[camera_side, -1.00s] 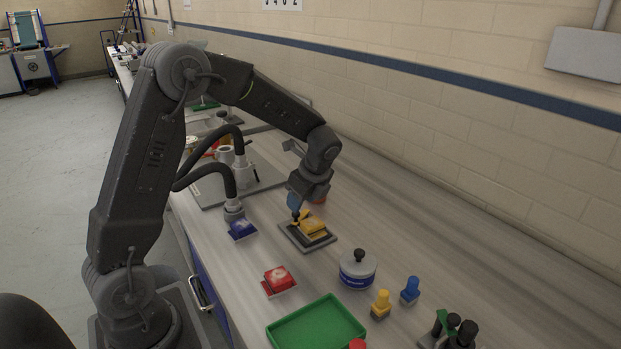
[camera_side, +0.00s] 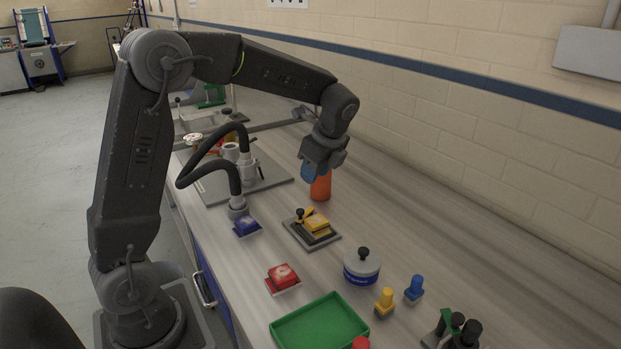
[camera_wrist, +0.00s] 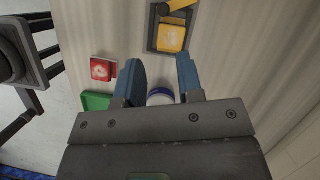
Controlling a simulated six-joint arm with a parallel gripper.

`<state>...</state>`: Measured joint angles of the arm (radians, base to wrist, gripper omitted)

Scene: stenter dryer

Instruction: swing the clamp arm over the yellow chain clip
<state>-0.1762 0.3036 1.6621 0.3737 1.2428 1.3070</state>
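The yellow chain clip (camera_side: 317,223) is a yellow block with a pale mark, lying on a dark grey base plate (camera_side: 325,241). It also shows in the wrist view (camera_wrist: 171,39). The clamp arm (camera_side: 306,214) is a short yellow bar with a black knob at the clip's far end; it also shows at the top edge of the wrist view (camera_wrist: 181,4), partly cut off. I cannot tell how far it lies over the clip. My gripper (camera_side: 313,176) is raised behind the plate, apart from the clamp. In the wrist view its blue fingers (camera_wrist: 158,60) are open with nothing between them.
An orange cylinder (camera_side: 322,187) stands close by my gripper. A blue block (camera_side: 246,226), red block (camera_side: 283,275), white-and-blue round pot (camera_side: 361,268), green tray (camera_side: 342,309) and yellow and blue pegs stand around the plate. The bench along the wall is clear.

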